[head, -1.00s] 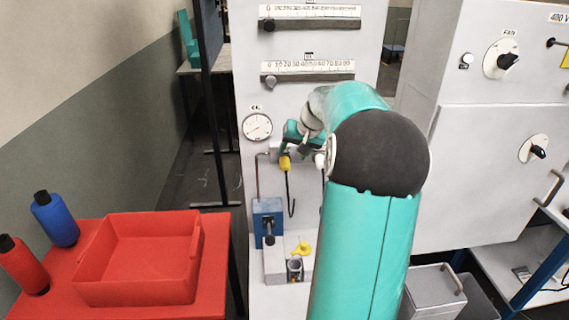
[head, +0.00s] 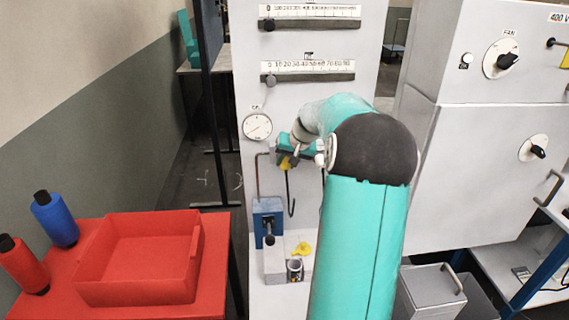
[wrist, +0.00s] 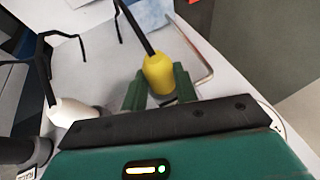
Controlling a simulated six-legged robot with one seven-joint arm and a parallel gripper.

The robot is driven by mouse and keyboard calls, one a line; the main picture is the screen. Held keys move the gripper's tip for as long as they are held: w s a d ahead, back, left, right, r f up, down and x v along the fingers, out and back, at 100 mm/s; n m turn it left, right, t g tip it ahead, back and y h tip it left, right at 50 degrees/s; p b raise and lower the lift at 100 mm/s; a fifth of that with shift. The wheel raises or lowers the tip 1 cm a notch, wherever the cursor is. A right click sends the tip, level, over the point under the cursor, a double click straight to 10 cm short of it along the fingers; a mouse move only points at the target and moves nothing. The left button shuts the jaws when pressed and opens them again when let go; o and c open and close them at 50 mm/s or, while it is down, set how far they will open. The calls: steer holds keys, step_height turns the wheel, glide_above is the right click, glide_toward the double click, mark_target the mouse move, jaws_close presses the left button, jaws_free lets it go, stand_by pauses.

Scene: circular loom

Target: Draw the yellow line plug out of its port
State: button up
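The yellow line plug (wrist: 158,75) has a black line running from its end. In the wrist view it sits between my gripper's two green fingers (wrist: 160,86), which appear to touch both its sides. A grey part shows below it between the fingers; the port itself is mostly hidden.
A white plug (wrist: 72,110) with a black line is beside the gripper in the wrist view. Below are a blue block (head: 268,212) and a yellow piece (head: 301,249) on a light ledge. A red tray (head: 140,292) stands at left. A bent copper-coloured pipe (wrist: 205,65) is near the fingers.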

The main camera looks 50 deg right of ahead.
jaws_close()
steer(key=shift+s+a, duration=0.3)
steer(key=shift+s, duration=0.1)
steer(key=shift+s+a, duration=0.1)
steer(key=shift+s+a, duration=0.9)
steer(key=shift+s, duration=0.2)
steer(key=shift+s+a, duration=0.1)
